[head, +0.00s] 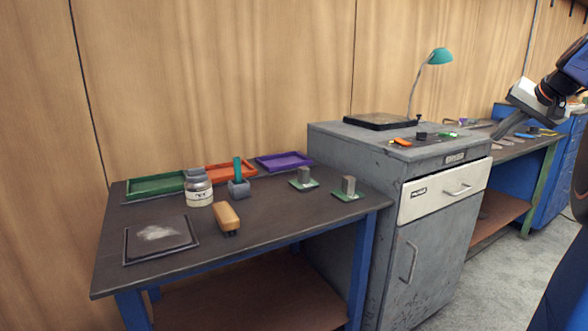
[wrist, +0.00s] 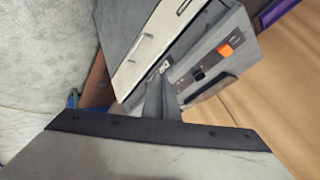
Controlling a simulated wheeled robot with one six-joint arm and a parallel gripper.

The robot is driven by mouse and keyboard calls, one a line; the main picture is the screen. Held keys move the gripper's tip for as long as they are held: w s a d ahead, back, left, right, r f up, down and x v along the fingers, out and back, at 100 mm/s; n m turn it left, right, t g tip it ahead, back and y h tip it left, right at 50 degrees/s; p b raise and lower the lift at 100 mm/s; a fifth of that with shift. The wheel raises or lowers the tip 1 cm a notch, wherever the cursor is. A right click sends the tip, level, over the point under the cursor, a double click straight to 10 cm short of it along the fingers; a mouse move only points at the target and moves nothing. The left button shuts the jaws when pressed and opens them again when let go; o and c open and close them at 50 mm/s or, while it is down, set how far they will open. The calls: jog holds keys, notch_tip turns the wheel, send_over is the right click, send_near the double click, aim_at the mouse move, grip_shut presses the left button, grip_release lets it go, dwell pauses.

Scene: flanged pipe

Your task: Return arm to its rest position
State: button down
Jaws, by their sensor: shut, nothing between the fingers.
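My gripper (head: 500,132) is at the upper right of the head view, raised in front of the far bench and right of the grey cabinet. Its grey fingers point down and left. In the wrist view my gripper (wrist: 162,70) is shut and empty, its fingers together. The grey cabinet (head: 345,150) lies beyond the fingertips there, seen tilted.
The cabinet's pale drawer (head: 440,192) seems slightly out. An orange item (head: 401,142) and a lamp (head: 435,57) are on top. A dark bench (head: 270,215) at left holds trays, a jar (head: 199,190), a brush (head: 227,217) and small green-based parts. Grey floor (head: 455,285) is clear.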

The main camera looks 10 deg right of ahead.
jog(key=s+a+f+n+g, duration=0.1)
jog(key=s+a+f, duration=0.35)
jog(key=a, duration=0.45)
jog(key=s+a+f+n+g, duration=0.1)
jog(key=s+a+f+n, duration=0.15)
jog(key=a+f, duration=0.4)
jog(key=s+a+f+n, duration=0.1)
jog(key=s+a+f, duration=0.25)
jog(key=a, duration=0.75)
jog(key=s+a+f+n+g, duration=0.1)
jog(key=s+a+f, duration=0.3)
jog(key=s+f, duration=0.4)
jog(key=s+a+f+n, duration=0.3)
jog(key=s+a+f, duration=0.2)
jog(key=s+f, duration=0.4)
jog(key=shift+s+a+g, duration=0.25)
jog(key=shift+s+g, duration=0.15)
dwell(3.2)
